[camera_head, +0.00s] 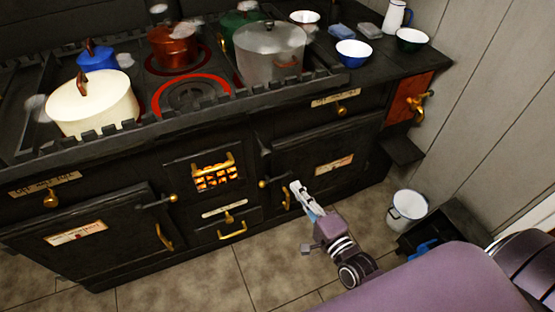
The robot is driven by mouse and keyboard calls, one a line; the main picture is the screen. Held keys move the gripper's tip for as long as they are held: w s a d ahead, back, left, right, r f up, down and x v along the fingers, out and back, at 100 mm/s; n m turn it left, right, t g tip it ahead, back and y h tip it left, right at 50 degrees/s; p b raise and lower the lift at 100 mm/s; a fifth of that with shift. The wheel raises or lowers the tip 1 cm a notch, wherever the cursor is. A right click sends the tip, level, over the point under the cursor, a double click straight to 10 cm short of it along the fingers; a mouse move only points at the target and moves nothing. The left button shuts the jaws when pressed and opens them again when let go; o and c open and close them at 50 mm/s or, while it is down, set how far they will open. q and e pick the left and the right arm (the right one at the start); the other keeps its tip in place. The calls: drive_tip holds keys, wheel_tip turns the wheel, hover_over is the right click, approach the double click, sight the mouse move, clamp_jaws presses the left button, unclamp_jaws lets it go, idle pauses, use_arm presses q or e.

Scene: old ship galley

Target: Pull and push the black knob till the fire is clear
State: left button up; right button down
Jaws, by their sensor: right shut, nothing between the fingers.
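The black stove (120,180) fills the left and middle of the view. Its small firebox window (216,180) glows orange behind brass bars. Below it are a pale label plate, a small brass knob (229,217) and a brass handle (232,231). I cannot pick out a black knob for certain against the dark front. My right gripper (299,190) is shut and empty, in front of the lower right oven door (325,155), to the right of the firebox. It overlaps that door's brass handle in the picture; I cannot tell whether they touch. My left gripper is not in view.
Steaming pots, including a cream pot (92,104) and a grey pot (269,52), stand on the stovetop behind a raised rail. A white bucket (406,209) and a dark bin (450,228) stand on the floor at right. Tiled floor (180,275) in front is clear.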

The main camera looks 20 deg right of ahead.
sight(266, 154)
drive_tip(key=w+a, duration=0.1)
drive_tip(key=w, duration=1.1)
drive_tip(key=shift+a+p, duration=0.3)
drive_tip(key=shift+p, duration=0.05)
